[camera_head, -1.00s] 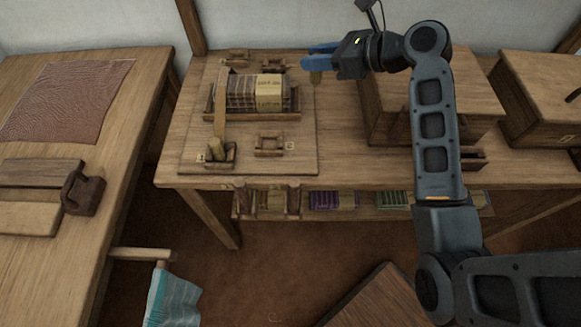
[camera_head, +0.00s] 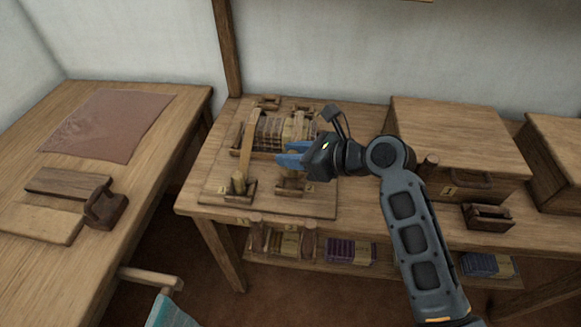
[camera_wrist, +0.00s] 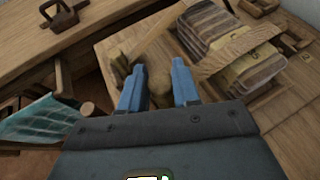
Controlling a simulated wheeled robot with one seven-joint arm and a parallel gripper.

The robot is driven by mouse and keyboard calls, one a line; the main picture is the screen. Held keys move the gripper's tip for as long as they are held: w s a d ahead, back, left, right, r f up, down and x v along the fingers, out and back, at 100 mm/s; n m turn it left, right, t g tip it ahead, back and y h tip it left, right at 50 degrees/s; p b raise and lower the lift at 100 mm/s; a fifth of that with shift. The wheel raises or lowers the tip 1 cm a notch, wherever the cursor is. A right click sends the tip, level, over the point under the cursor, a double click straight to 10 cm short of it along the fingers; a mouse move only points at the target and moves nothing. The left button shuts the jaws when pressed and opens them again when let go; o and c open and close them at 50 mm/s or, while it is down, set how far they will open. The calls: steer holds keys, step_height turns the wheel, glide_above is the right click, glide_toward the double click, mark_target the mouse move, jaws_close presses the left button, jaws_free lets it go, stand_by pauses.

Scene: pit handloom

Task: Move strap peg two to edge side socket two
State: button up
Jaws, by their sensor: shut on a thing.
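My gripper (camera_head: 283,159) is shut on a wooden strap peg, with blue fingers on either side of it. In the wrist view the held peg (camera_wrist: 158,78) shows between the fingers. In the head view the peg is mostly hidden, and the gripper is over the front right socket (camera_head: 291,185) of the wooden board (camera_head: 275,207). I cannot tell whether the peg has entered that socket. Another peg (camera_head: 239,180) stands in the front left socket (camera_head: 240,192), with a flat strap (camera_head: 247,143) running back from it over the stack of folded cloth (camera_head: 270,133).
Small sockets (camera_head: 268,102) stand at the board's back, behind the cloth. A wooden chest (camera_head: 450,145) and a small wooden holder (camera_head: 487,216) are to the right. A second table (camera_head: 150,190) is at left. A shelf below the table holds cloth bundles (camera_head: 350,251).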

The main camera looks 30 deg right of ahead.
steer(key=shift+w+a+f, duration=0.1)
steer(key=shift+a+f, duration=0.2)
steer(key=shift+f, duration=1.85)
steer(key=shift+f, duration=0.15)
steer(key=o, duration=1)
steer(key=shift+o, duration=0.2)
steer(key=v, duration=1.2)
